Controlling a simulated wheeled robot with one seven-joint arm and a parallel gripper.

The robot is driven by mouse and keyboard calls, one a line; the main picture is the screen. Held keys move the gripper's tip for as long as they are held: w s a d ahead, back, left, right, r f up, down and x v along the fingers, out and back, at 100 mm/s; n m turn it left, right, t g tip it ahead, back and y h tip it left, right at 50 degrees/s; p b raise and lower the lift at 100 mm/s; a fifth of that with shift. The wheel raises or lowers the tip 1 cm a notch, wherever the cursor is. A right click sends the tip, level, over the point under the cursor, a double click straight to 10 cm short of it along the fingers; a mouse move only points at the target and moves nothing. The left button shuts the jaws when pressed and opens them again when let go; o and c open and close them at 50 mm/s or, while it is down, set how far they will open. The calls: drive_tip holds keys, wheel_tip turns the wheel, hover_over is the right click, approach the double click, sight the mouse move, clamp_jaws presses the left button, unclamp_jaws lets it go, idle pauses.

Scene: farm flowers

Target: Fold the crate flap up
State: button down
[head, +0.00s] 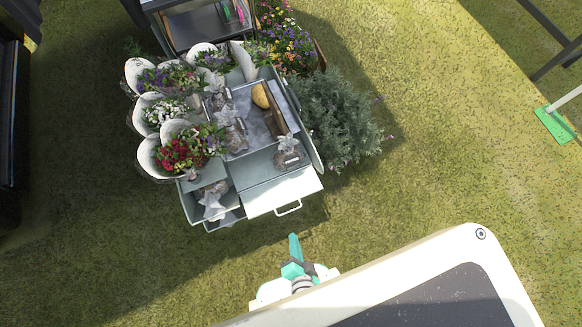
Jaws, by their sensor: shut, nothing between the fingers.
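A grey-white metal stand (256,166) holds the flowers near the middle of the head view. A pale flat panel (283,191) with a bar handle (289,208) juts out at its lower right front and looks like the flap, lowered outward. A shallow crate-like tray (246,101) lies on top, with a yellow oval object (260,95) and a brown divider in it. My gripper (294,240), teal, is below the panel in the picture, apart from it. Its fingers are together and look empty.
Wrapped bouquets (188,150) crowd the stand's left side, and bagged items (212,195) sit in its lower left bin. A grey-green bush (340,118) stands close on the right. Grass (400,180) is open at the right and below.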

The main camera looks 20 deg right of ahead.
drive_tip(key=w+d+f+m+g+y, duration=0.1)
drive_tip(key=w+d+f+m+g, duration=0.1)
drive_tip(key=f+m, duration=0.95)
drive_tip(key=w+d+f+m+g+y, duration=0.1)
drive_tip(key=w+d+f+m, duration=0.1)
drive_tip(key=f+m, duration=0.95)
drive_tip(key=w+f+n, duration=0.1)
drive_tip(key=w+f, duration=0.6)
drive_tip(key=f, duration=0.2)
drive_tip(key=shift+w+a+r, duration=0.25)
drive_tip(key=shift+w+r, duration=0.2)
drive_tip(key=shift+r, duration=0.35)
drive_tip(key=shift+w+a+r, duration=0.2)
drive_tip(key=shift+w+r, duration=0.2)
drive_tip(key=shift+r, duration=0.4)
drive_tip(key=shift+r, duration=0.15)
